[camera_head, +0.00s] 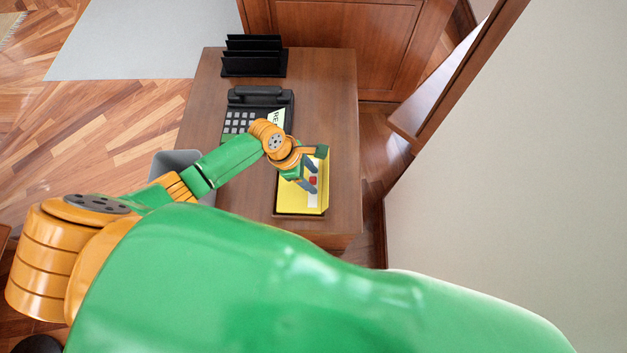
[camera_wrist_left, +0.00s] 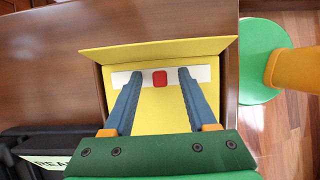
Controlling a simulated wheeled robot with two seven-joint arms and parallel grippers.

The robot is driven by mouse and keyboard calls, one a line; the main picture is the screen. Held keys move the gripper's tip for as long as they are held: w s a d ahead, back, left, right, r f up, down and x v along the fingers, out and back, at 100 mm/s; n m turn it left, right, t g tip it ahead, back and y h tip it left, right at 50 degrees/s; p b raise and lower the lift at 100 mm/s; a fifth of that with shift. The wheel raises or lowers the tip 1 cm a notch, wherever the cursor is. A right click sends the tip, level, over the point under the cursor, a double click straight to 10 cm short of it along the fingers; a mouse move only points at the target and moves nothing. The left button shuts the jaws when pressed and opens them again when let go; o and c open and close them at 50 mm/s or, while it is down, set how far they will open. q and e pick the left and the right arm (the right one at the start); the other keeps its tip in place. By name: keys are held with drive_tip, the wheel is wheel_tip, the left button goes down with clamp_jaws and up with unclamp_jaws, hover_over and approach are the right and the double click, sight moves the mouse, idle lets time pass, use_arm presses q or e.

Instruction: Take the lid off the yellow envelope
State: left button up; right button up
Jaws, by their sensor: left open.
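The yellow envelope (camera_head: 301,203) lies on a dark base at the near right part of the wooden desk. In the left wrist view, the yellow envelope (camera_wrist_left: 160,112) carries a white strip (camera_wrist_left: 203,73) with a small red block (camera_wrist_left: 160,78) at its middle. A yellow panel (camera_wrist_left: 150,50) stands out along its far edge. I cannot tell where the lid parts from the rest. My left gripper (camera_head: 313,177) is open above it, and its blue fingers (camera_wrist_left: 160,74) are on either side of the red block, apart from it. My right gripper is not in view.
The desk (camera_head: 330,90) also holds a black telephone (camera_head: 260,96) and a black letter rack (camera_head: 254,56) behind the envelope. A grey bin (camera_head: 172,161) stands at the desk's left side. A pale wall (camera_head: 500,170) is on the right. The desk's right strip is clear.

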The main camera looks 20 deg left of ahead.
use_arm(q)
clamp_jaws()
drive_tip(key=shift+r, duration=0.1)
